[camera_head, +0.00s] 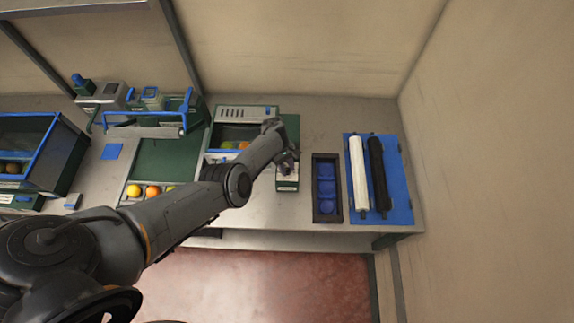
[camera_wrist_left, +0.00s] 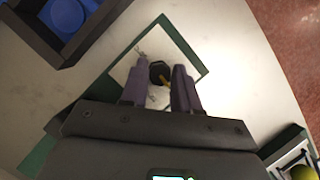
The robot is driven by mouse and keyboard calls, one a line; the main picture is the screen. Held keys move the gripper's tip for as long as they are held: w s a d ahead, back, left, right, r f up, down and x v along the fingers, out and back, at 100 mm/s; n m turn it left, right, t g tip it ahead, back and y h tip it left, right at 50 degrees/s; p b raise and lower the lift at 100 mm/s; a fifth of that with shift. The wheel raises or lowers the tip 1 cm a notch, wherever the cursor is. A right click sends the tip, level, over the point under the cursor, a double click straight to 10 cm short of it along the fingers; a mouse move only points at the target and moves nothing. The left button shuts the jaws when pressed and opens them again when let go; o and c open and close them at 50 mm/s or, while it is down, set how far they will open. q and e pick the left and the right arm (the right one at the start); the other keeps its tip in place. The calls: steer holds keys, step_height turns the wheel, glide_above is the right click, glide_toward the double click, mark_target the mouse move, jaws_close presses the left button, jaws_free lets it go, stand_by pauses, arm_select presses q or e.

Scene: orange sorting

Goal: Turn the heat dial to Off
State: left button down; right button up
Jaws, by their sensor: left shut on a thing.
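The heat dial (camera_wrist_left: 158,72) is a black knob with a yellow pointer mark on a white plate (camera_wrist_left: 197,66) with a green border, seen in the left wrist view. My left gripper (camera_wrist_left: 158,82) is shut on it, one dark finger on each side. Fine markings on the plate are too small to read. In the head view my left gripper (camera_head: 288,165) is over the small green and white control box (camera_head: 287,183); there the dial is hidden beneath the gripper. My right gripper is not in view.
Right of the control box stands a dark tray (camera_head: 316,205) with blue compartments. A blue mat (camera_head: 403,190) holds a white roll and a black roll. Fruit bins (camera_head: 130,196) with oranges and lemons lie left. The table's front edge (camera_head: 300,240) is close.

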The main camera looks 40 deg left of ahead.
arm_select(q)
steer(key=shift+a+n+t, duration=0.1)
steer(key=shift+n+t, duration=0.2)
steer(key=shift+n, duration=0.4)
steer(key=shift+p, duration=0.3)
steer(key=c, duration=0.9)
jaws_free()
steer(key=shift+o, duration=0.2)
steer(key=shift+r, duration=0.1)
steer(key=shift+a+r, duration=0.1)
steer(key=shift+r, duration=0.2)
steer(key=p+v, duration=0.3)
steer(key=v, duration=0.7)
